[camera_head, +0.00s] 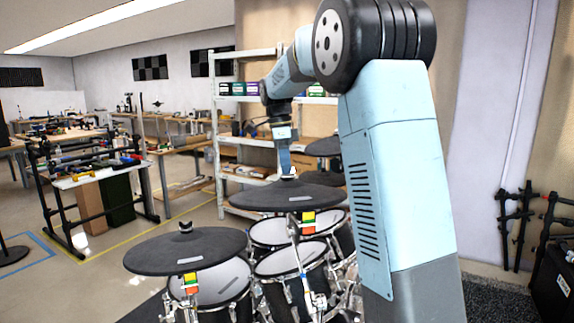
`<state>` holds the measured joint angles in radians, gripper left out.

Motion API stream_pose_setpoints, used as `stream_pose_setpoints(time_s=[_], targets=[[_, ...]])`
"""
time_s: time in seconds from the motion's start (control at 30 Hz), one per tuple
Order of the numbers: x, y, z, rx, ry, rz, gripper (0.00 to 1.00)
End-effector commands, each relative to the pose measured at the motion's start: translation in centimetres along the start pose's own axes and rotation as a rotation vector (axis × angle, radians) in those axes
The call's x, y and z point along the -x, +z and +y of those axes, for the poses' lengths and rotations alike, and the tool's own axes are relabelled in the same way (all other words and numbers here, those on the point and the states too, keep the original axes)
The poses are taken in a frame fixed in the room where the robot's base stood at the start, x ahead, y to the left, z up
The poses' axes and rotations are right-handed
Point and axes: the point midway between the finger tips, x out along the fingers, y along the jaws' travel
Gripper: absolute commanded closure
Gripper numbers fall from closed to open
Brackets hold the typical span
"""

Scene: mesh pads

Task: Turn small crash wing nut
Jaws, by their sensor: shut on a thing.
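My gripper (287,172) points down at the top centre of a dark round cymbal pad (258,197) in the middle of the view. It is shut on the small wing nut at the pad's centre. The nut itself is mostly hidden by the fingers and too small to make out. A second dark cymbal pad (190,252) at the lower left has its own nut (186,227) on top, apart from my gripper.
Mesh drum pads (277,231) stand close under the cymbals. Another dark pad (322,146) is behind, partly hidden by my arm. White shelving (219,150) stands behind the kit. Black stands (516,225) are at the right. Open floor lies to the left.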

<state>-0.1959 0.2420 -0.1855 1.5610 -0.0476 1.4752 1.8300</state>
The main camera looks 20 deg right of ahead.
Motion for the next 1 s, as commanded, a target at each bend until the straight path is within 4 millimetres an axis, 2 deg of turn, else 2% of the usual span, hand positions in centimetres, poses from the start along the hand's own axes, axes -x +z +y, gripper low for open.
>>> stream_pose_setpoints(time_s=[0.2,0.23,0.47,0.77,0.87,1.0], targets=[[0.1,0.3,0.0,0.006,-0.002,-0.003,1.00],[0.1,0.3,0.0,0.005,-0.002,-0.003,0.88],[0.0,0.1,0.0,0.003,-0.001,-0.001,0.66],[0.2,0.0,0.0,0.002,-0.001,0.000,0.65],[1.0,0.0,-0.1,0.002,-0.002,-0.001,0.65],[3.1,0.1,-0.1,0.002,-0.003,-0.001,0.65]])
